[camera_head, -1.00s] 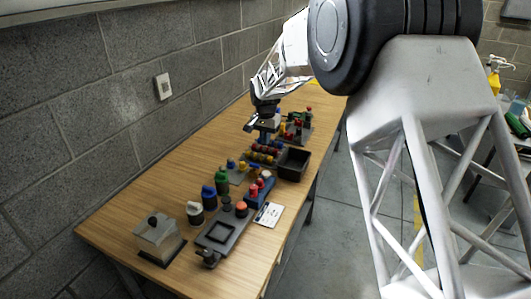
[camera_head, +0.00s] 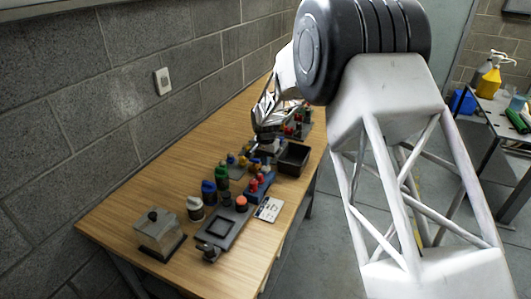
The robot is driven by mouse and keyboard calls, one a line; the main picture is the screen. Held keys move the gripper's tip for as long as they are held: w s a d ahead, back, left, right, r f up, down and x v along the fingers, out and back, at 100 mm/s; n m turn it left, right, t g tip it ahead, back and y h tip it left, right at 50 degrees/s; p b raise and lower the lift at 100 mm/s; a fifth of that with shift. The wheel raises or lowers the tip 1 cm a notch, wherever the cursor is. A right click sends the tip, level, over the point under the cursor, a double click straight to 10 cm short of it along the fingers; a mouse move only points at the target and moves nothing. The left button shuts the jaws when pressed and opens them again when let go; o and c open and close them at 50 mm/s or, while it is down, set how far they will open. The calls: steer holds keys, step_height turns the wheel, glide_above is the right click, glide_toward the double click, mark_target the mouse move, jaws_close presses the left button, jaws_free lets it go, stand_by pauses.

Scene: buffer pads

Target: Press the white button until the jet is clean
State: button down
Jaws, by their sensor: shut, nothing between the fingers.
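A round dark pot with a white top (camera_head: 195,207) stands on the wooden table (camera_head: 130,215), at the left end of a row of coloured pots; I cannot tell whether its top is the white button. No water jet can be made out. My gripper (camera_head: 268,147) is at the far end of that row, over several small coloured pieces, well away from the white-topped pot. It is shut and empty. Its fingertips are small, and whether they touch anything is unclear.
A blue pot (camera_head: 209,193) and a green pot (camera_head: 222,178) stand in the row. The table's left part is clear.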

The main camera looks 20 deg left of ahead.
steer(key=shift+f, duration=0.65)
steer(key=shift+f, duration=0.95)
steer(key=shift+r, duration=0.1)
step_height(320, 180, up, 14)
steer(key=shift+a, duration=0.1)
stand_by(0.7)
stand_by(0.4)
